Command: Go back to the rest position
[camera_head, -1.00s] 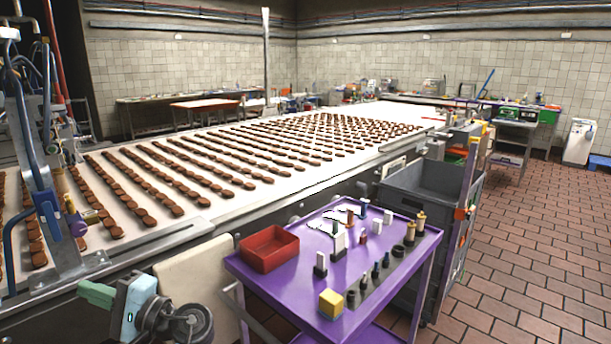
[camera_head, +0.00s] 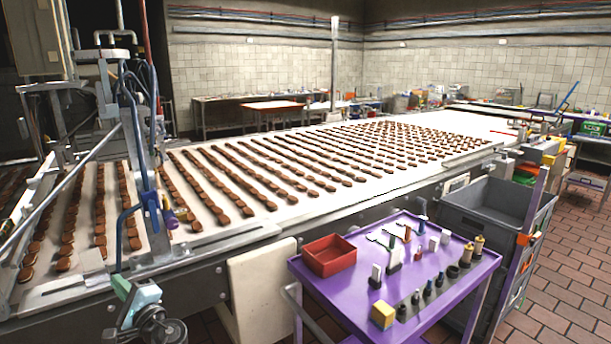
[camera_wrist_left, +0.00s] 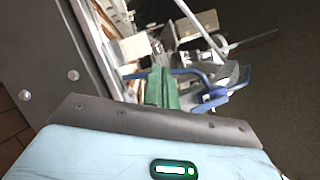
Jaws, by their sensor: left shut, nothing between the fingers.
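My left gripper (camera_head: 119,285) shows at the lower left of the head view, with green fingers on a pale blue wrist. Its fingers are shut with nothing between them. It appears in front of the conveyor's near side, left of the purple cart. In the left wrist view the green fingers (camera_wrist_left: 165,90) are together and empty, with blurred machine parts beyond them. My right gripper is not in view.
A long conveyor (camera_head: 265,226) carries rows of brown biscuits. A purple cart (camera_head: 345,289) holds a red tray (camera_head: 329,256), a yellow block (camera_head: 382,315) and several small parts. A grey bin (camera_head: 490,215) stands behind the cart. Tiled floor (camera_head: 560,270) is open at the right.

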